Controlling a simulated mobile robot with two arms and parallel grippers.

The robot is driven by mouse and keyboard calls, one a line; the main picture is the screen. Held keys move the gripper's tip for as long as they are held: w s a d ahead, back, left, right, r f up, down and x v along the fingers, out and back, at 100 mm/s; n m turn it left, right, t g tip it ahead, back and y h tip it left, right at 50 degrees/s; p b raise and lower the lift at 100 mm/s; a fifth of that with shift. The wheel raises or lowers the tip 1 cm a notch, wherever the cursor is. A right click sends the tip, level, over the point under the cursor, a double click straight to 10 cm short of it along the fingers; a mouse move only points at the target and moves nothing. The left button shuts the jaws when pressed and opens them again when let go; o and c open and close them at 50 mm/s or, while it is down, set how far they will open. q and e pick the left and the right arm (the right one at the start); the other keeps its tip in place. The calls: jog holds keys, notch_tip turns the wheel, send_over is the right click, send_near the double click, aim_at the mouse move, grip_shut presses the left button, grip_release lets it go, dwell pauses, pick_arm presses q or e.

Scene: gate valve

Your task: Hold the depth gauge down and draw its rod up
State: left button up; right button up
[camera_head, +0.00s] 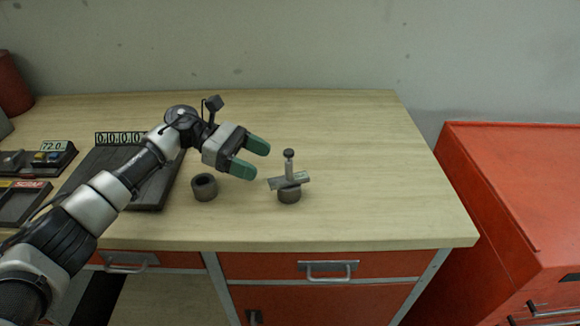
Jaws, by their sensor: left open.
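The depth gauge (288,181) stands upright on the wooden bench. Its flat grey crossbar lies across the top of a dark round ring (289,195). Its rod (289,166) rises from the middle of the crossbar and ends in a dark knob (288,153). My left gripper (258,159) is open and empty, with its green fingers pointing right toward the gauge. The fingers are to the left of the rod and look apart from it. My right gripper is not in view.
A second dark ring (204,187) stands on the bench below my left gripper. A dark plate (150,191) lies partly hidden behind my left arm. Small devices with displays (50,155) sit at the left. The bench right of the gauge is clear. A red cabinet (510,190) stands beyond it.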

aim_at(284, 177)
pick_arm(q)
jog(key=p+x, duration=0.1)
jog(key=x, duration=0.1)
jog(key=shift+s+d+r, duration=0.1)
jog(key=shift+s+d, duration=0.05)
jog(key=shift+d, duration=0.25)
jog(key=shift+s+d+f+b, duration=0.15)
jog(key=shift+d+f+b, duration=0.2)
jog(key=shift+d+b, duration=0.15)
jog(key=shift+s+d+f+b, duration=0.15)
jog(key=shift+d+f+b, duration=0.25)
jog(key=shift+d, duration=0.1)
jog(key=shift+b+x, duration=0.4)
jog(key=shift+x, duration=0.4)
jog(key=shift+d+r, duration=0.1)
jog(key=shift+r, duration=0.05)
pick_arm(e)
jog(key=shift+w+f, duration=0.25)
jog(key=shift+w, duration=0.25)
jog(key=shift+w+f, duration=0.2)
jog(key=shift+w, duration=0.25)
pick_arm(q)
jog(key=shift+c, duration=0.2)
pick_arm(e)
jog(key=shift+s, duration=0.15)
